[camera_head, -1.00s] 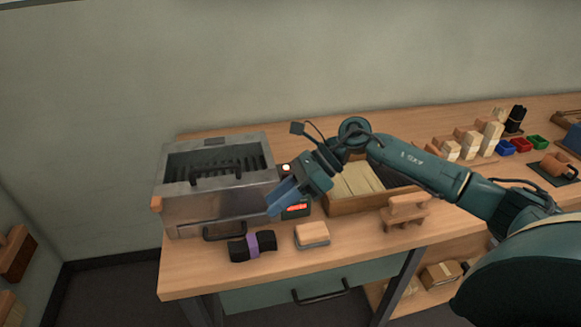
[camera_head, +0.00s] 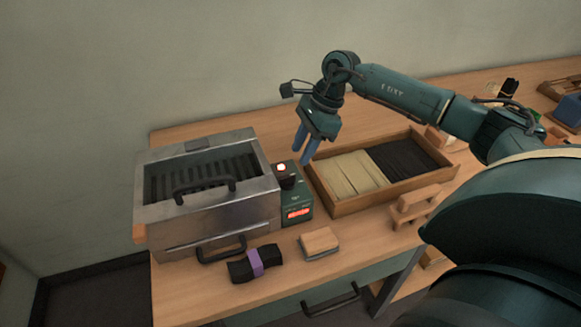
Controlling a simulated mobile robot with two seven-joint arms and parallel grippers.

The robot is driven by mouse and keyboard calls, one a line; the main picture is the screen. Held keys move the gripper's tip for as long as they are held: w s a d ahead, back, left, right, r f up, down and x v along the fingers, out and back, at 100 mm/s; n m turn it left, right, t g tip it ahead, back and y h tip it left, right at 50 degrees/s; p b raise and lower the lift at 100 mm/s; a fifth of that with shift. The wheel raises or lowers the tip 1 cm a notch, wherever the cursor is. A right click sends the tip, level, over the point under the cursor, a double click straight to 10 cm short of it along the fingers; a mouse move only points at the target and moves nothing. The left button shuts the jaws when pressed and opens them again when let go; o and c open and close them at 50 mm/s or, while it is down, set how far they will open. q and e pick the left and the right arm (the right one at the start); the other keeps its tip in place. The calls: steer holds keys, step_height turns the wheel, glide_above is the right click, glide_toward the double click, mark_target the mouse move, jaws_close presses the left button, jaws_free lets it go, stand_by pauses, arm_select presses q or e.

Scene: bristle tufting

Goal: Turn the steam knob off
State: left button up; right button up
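A dark green control box (camera_head: 301,201) stands against the right side of the metal steamer (camera_head: 215,215). It carries a black knob (camera_head: 287,182), a lit lamp (camera_head: 281,168) above the knob and a glowing red display (camera_head: 298,213) on its front. I cannot read the knob's angle. My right gripper (camera_head: 304,160) points downward, with its blue fingers slightly apart and empty. It is above and to the right of the knob, and does not appear to touch it. My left gripper is not in view.
A wooden tray (camera_head: 385,203) with pale and black bristles lies right of the box. A purple-banded black bundle (camera_head: 256,263), a wood-topped block (camera_head: 319,241) and a wooden stand (camera_head: 412,207) sit near the front edge.

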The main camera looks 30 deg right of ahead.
mark_target(289, 175)
steer(key=p+x, duration=0.1)
steer(key=x, duration=0.6)
steer(key=shift+w+a+f, duration=0.1)
steer(key=shift+c, duration=0.4)
jaws_close()
